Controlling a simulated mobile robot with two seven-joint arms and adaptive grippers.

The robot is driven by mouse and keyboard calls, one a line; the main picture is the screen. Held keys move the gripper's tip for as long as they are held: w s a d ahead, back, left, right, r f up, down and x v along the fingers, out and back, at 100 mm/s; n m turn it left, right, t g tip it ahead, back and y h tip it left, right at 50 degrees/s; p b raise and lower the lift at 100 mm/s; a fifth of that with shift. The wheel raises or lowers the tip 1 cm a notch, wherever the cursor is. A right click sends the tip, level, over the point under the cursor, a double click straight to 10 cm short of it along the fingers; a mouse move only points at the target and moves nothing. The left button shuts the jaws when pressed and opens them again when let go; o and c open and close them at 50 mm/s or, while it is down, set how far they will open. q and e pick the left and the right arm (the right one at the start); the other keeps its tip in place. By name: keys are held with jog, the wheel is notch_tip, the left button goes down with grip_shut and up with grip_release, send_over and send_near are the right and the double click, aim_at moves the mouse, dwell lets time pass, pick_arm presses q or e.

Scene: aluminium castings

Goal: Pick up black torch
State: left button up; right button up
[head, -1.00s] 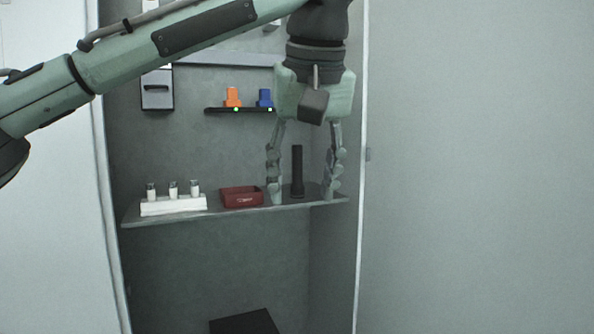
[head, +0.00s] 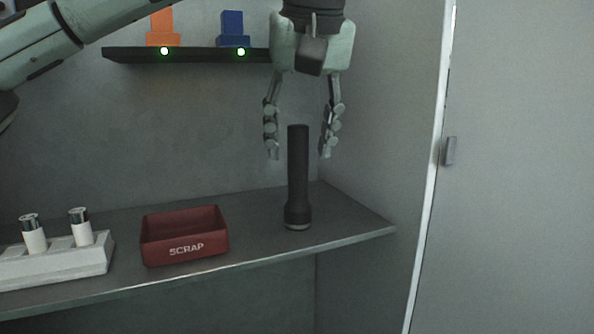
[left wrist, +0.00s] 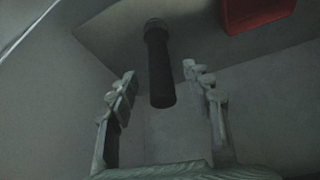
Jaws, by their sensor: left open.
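The black torch (head: 298,180) stands upright on the grey shelf (head: 350,225), to the right of the red scrap tray. My left gripper (head: 300,155) comes down from above with its fingers open. In the head view the torch's upper end lies between the two fingers, with a gap on each side. In the left wrist view the torch (left wrist: 159,68) appears between the open fingers (left wrist: 160,85), touching neither. Whether the fingers are level with it in depth is hard to tell. My right gripper is in neither view.
The red tray marked SCRAP (head: 185,240) sits left of the torch. A white holder (head: 60,262) with white cylinders stands farther left. A black wall rack (head: 200,55) carries an orange block (head: 162,28) and a blue block (head: 233,30). The cabinet's side wall is close on the right.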

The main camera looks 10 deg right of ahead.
aim_at(296, 181)
pick_arm(q)
jog(key=shift+w+f, duration=0.15)
jog(key=shift+w, duration=0.1)
jog(key=shift+w+f, duration=0.15)
jog(key=shift+f, duration=0.15)
jog(key=shift+x, duration=0.85)
jog(key=x, duration=0.5)
grip_shut()
